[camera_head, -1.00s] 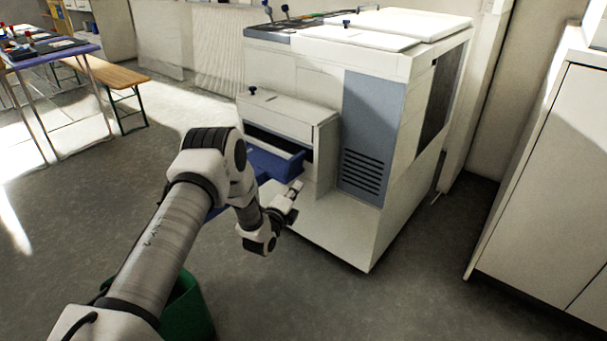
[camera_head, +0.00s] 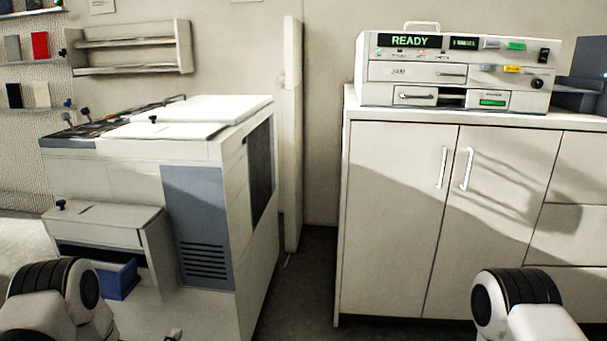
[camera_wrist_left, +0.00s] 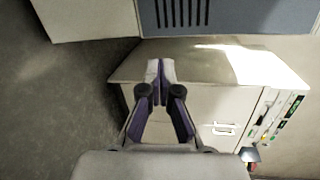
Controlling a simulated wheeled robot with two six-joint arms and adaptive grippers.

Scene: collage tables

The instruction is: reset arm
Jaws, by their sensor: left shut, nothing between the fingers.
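My left gripper shows only as a small tip at the bottom edge of the head view (camera_head: 174,334), in front of the white copier (camera_head: 205,310). In the left wrist view its two fingers (camera_wrist_left: 160,70) meet at the tips and hold nothing. Part of my left arm (camera_head: 58,300) is at the lower left of the head view. Part of my right arm (camera_head: 515,302) is at the lower right, and its gripper is out of view.
The copier has a protruding blue tray (camera_head: 118,281) at its front. A white cabinet (camera_head: 395,215) stands at right, with a machine reading READY (camera_head: 420,72) on top. A narrow floor gap (camera_head: 308,270) separates copier and cabinet. A wall shelf (camera_head: 130,42) hangs behind.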

